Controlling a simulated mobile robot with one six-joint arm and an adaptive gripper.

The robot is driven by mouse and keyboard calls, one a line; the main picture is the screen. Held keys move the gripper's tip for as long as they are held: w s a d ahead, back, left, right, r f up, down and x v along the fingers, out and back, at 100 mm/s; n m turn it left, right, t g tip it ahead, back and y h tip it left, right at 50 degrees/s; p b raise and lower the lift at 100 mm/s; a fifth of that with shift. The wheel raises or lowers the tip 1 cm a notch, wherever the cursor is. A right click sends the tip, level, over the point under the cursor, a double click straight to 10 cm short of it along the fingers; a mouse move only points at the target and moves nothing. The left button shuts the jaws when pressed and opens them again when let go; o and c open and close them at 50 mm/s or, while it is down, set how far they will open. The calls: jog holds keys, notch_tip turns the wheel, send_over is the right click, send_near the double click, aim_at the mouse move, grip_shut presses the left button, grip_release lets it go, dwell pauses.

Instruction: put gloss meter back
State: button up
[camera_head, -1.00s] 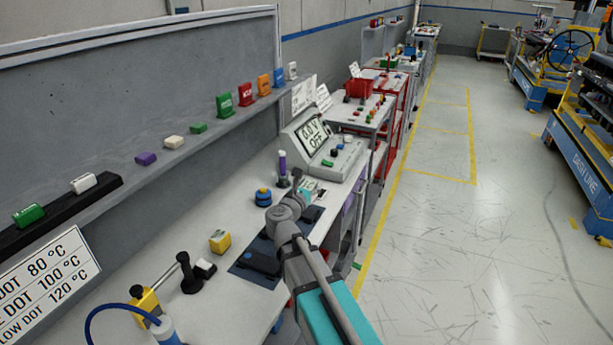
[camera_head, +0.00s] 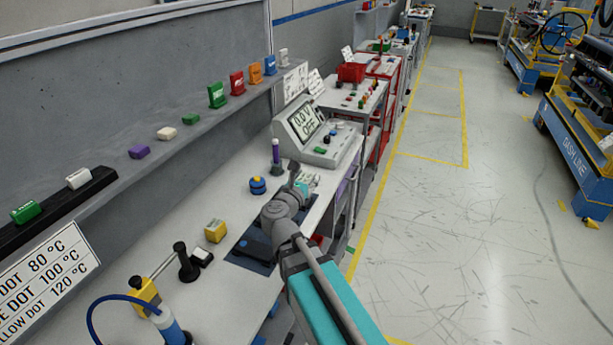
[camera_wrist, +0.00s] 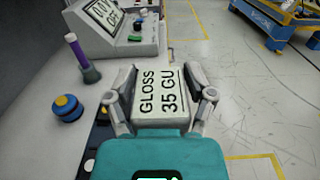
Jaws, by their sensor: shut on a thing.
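The gloss meter (camera_wrist: 163,92) is a pale block with "GLOSS 35 GU" on its top face. In the wrist view it sits between the two fingers of my gripper (camera_wrist: 163,98), which is shut on it from both sides. In the head view my gripper (camera_head: 300,183) is over the right side of the bench near the dark mat (camera_head: 246,262). My arm hides part of the mat, and the meter is hard to make out there. I cannot tell whether the meter touches the bench.
A blue and yellow knob (camera_wrist: 67,107) and a purple-topped stand (camera_wrist: 82,58) are left of my gripper. A display unit (camera_wrist: 113,22) reading "0.0 V OFF" (camera_head: 304,121) stands behind. A yellow block (camera_head: 215,231) is further left.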

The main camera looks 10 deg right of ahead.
jog(key=shift+r+p, duration=1)
jog(key=shift+r, duration=0.05)
jog(key=shift+a, duration=0.15)
